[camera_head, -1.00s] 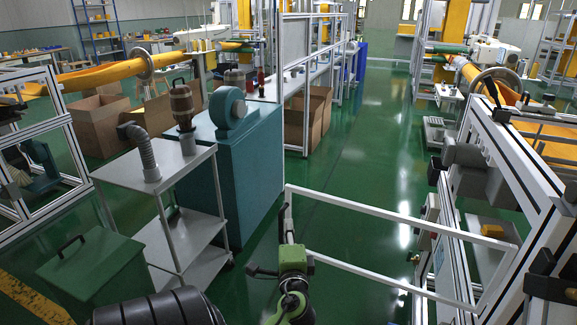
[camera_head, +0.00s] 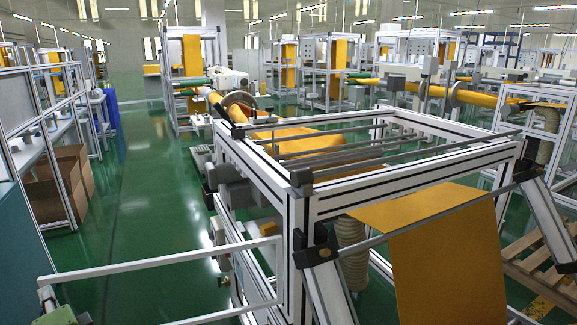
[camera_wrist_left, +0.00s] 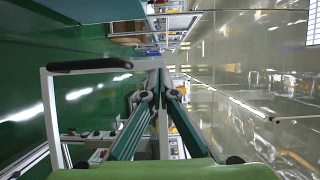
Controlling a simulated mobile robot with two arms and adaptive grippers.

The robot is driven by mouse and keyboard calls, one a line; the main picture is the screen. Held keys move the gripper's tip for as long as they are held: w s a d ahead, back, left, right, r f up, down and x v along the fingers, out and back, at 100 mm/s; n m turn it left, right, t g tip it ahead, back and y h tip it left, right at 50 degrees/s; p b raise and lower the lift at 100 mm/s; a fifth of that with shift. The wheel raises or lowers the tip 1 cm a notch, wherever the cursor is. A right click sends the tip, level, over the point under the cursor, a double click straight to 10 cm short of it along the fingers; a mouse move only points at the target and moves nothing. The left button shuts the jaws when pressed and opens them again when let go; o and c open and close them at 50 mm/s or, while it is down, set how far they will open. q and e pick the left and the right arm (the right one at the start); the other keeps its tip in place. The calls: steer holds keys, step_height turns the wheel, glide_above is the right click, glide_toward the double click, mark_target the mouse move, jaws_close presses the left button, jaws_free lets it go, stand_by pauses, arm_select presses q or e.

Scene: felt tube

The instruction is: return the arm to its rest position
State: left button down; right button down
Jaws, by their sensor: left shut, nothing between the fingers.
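My left gripper (camera_wrist_left: 158,85) shows in the wrist view. Its two dark fingers come together at the tips, shut and empty. A green rounded part of my own arm fills the bottom of that view. In the head view only a small green part of my left arm (camera_head: 62,316) shows at the bottom left edge, and the fingers cannot be made out there. A white tube frame (camera_head: 160,265) stands right by the arm. It also shows in the wrist view (camera_wrist_left: 52,125), with a black handle (camera_wrist_left: 90,65) near its top. My right gripper is not in view.
A large aluminium-framed machine (camera_head: 405,187) with a hanging yellow felt sheet (camera_head: 445,255) fills the right. A wooden pallet (camera_head: 540,262) lies at far right. Cardboard boxes (camera_head: 60,190) and shelving stand left. A green floor aisle (camera_head: 145,200) is clear between them.

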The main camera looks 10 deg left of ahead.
arm_select(q)
steer(key=s+d+f+n+g+h, duration=0.1)
steer(key=s+d+f+n+h, duration=0.2)
steer(key=d+f+h, duration=1.1)
steer(key=s+d+f+g+h, duration=0.1)
steer(key=s+d+f, duration=0.3)
steer(key=d, duration=0.3)
steer(key=s+d+f+n+g, duration=0.15)
steer(key=s+d+f, duration=0.25)
steer(key=d, duration=0.4)
steer(key=s+d+f+m+g+h, duration=0.1)
steer(key=s+d+f+g, duration=0.1)
steer(key=s+d+f, duration=0.35)
step_height(320, 180, down, 25)
steer(key=d+g, duration=0.1)
steer(key=s+a+f+g+p, duration=0.1)
steer(key=s+a+f, duration=0.1)
steer(key=s+f, duration=1.2)
steer(key=s, duration=0.2)
steer(key=shift+s+a+y, duration=0.3)
steer(key=shift+s+a, duration=0.1)
